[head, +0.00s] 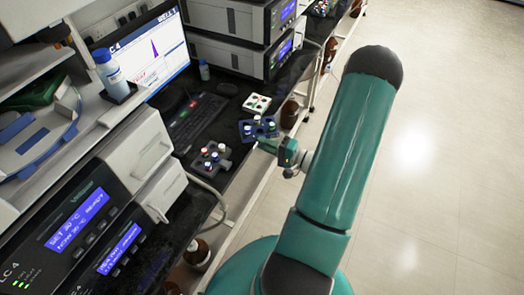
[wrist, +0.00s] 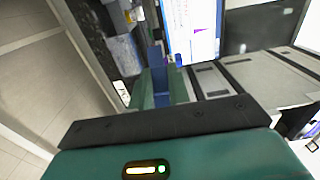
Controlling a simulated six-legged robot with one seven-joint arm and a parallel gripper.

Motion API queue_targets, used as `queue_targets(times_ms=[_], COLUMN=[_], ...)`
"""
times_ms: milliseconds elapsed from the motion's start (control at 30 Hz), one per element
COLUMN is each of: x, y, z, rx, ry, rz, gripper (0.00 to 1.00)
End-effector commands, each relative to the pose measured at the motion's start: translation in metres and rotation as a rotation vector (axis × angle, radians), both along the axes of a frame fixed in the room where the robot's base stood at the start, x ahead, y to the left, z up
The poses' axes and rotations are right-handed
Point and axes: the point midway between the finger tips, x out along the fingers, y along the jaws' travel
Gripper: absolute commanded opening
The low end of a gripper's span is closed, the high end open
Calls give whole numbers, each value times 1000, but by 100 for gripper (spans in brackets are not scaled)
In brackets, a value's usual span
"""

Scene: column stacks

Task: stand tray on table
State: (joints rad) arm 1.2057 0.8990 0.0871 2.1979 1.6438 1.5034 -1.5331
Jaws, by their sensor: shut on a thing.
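A blue tray (head: 258,128) with several capped vials is at the front edge of the dark table (head: 238,168) in the head view. My gripper (head: 268,146) reaches it from the right, at its near side. In the wrist view my gripper (wrist: 158,92) has its green fingers closed about a blue upright part (wrist: 157,56), which looks like the tray's. Most of the tray is hidden in that view. I cannot tell whether its base touches the table.
A white vial tray (head: 257,103) stands behind the blue one and a dark grey vial tray (head: 209,161) stands in front to the left. A keyboard (head: 195,122) lies to the left. Instruments (head: 240,30) rise at the back.

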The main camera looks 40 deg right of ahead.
Motion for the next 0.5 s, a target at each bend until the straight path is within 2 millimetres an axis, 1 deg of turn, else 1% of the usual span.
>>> queue_targets(times_ms=[33,167,233,400,500], x=[5,12,17,15,15], y=[1,2,4,3,3], z=[-6,-13,-20,-43,-47], rx=[2,-1,1,1,-1], ry=[0,-1,-1,-1,-1], rz=[0,0,0,-1,-1], gripper=[0,0,0,0,0])
